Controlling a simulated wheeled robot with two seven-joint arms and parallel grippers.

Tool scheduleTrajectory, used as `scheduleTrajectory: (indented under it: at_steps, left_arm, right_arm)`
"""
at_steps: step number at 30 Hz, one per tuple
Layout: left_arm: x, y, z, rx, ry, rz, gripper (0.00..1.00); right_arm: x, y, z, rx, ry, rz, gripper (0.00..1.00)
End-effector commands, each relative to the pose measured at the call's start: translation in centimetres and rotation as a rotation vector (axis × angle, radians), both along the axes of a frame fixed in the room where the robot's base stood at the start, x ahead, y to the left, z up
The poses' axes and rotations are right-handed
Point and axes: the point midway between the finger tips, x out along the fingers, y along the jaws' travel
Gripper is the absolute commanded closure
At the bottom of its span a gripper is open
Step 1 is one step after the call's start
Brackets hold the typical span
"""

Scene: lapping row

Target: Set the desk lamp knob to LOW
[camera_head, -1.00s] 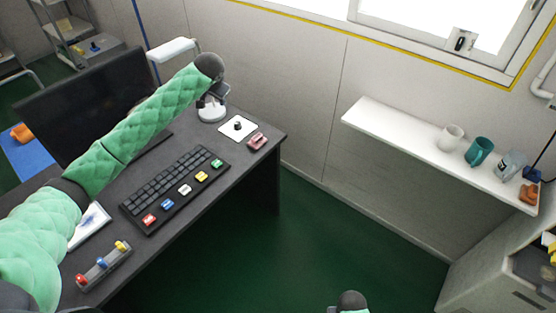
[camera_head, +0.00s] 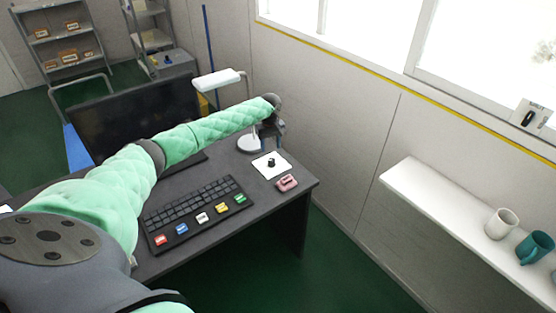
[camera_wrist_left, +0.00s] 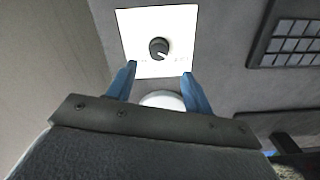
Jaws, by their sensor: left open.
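The desk lamp (camera_head: 218,79) has a white head on a stem and a round white base (camera_head: 250,144) at the back of the dark desk. Its black knob (camera_head: 271,162) sits on a white square plate (camera_head: 265,173) in front of the base. In the left wrist view the knob (camera_wrist_left: 159,48) shows a light pointer mark toward the lower right; the plate's lettering is too small to read. My left gripper (camera_head: 280,128) is above the lamp base, behind the plate. Its blue fingers (camera_wrist_left: 157,82) are apart and empty, and the knob lies beyond them. My right gripper is not in view.
A pink object (camera_head: 287,183) lies close beside the plate near the desk's right edge. A keyboard (camera_head: 195,212) with coloured keys and a monitor (camera_head: 130,118) are to the left. A wall shelf (camera_head: 450,215) with mugs is at right.

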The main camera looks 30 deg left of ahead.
Motion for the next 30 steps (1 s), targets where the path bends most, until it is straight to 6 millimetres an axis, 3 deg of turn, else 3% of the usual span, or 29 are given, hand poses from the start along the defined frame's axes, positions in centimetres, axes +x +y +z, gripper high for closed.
scheduleTrajectory:
  at_steps: [8, 21, 30]
  left_arm:
    - [0.1, -0.1, -0.5, 0.001, -0.002, 0.091, 0.49]
    - [0.1, -0.1, -6.2, 0.002, -0.001, 0.089, 0.49]
    - [0.1, -0.1, -7.8, 0.003, -0.003, 0.087, 0.49]
  right_arm:
    - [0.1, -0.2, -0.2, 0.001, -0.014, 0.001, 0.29]
    - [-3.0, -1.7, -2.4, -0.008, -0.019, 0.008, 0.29]
    - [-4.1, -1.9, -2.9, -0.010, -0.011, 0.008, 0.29]
